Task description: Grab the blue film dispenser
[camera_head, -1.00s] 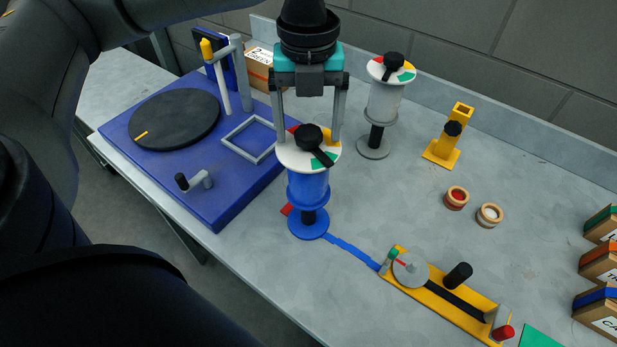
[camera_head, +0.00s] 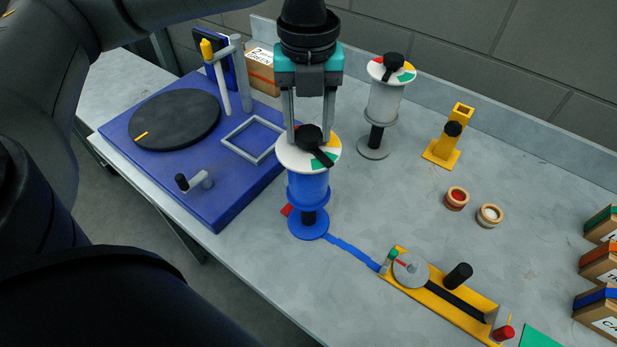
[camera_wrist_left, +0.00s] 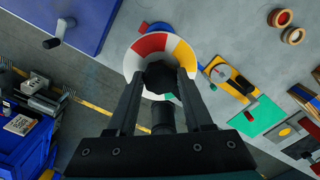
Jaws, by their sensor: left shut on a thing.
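The blue film dispenser (camera_head: 308,187) stands upright on the grey table, with a blue roll, a blue base and a white disc top with coloured segments and a black knob (camera_head: 309,137). A blue strip of film runs from its base toward the yellow holder. My left gripper (camera_head: 309,139) points straight down from above and is shut on the black knob. In the left wrist view the fingers (camera_wrist_left: 160,82) close around the knob over the coloured disc (camera_wrist_left: 152,46). My right gripper is not in view.
A similar white dispenser (camera_head: 384,98) stands behind to the right. A blue platform (camera_head: 225,196) with a dark turntable lies to the left. A yellow holder (camera_head: 470,319) lies front right. A yellow stand (camera_head: 443,153), two small round pots (camera_head: 456,198) and boxes are further right.

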